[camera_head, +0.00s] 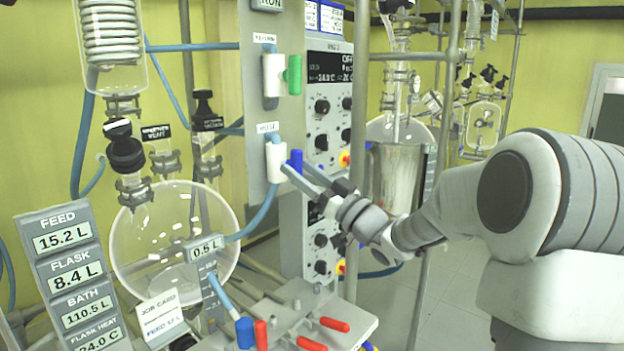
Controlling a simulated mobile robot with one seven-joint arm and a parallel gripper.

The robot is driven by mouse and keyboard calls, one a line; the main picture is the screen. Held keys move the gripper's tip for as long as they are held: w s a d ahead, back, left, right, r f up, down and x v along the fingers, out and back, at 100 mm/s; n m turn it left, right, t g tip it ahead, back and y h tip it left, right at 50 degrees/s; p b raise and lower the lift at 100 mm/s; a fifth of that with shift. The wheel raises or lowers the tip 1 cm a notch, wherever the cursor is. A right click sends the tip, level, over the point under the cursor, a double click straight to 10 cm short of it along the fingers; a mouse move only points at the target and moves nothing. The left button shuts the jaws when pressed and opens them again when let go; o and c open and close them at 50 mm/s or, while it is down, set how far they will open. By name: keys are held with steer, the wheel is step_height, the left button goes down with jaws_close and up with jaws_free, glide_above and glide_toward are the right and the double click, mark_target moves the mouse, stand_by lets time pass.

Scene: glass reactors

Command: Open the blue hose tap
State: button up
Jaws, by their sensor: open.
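The blue hose tap handle (296,160) sits on a white valve body (275,163) on the grey panel, under a small label. The handle looks upright. A blue hose (262,215) runs down from the white body towards the glass flask. My gripper (297,174) is open, with its two grey fingers reaching up and left to the handle's lower end. The fingers overlap the handle in this view, and I cannot tell whether they touch it. My arm comes in from the right.
A green-handled tap (293,75) is above on the same panel. A round glass flask (160,245) is at left, with a black-capped port. A control box (325,100) with knobs and a metal post (359,120) stand close to my gripper. Red-handled tools (312,343) lie on the bench below.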

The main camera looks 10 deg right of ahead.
steer(key=v, duration=1.7)
steer(key=shift+s, duration=0.15)
steer(key=shift+d+r, duration=0.1)
steer(key=shift+d, duration=0.05)
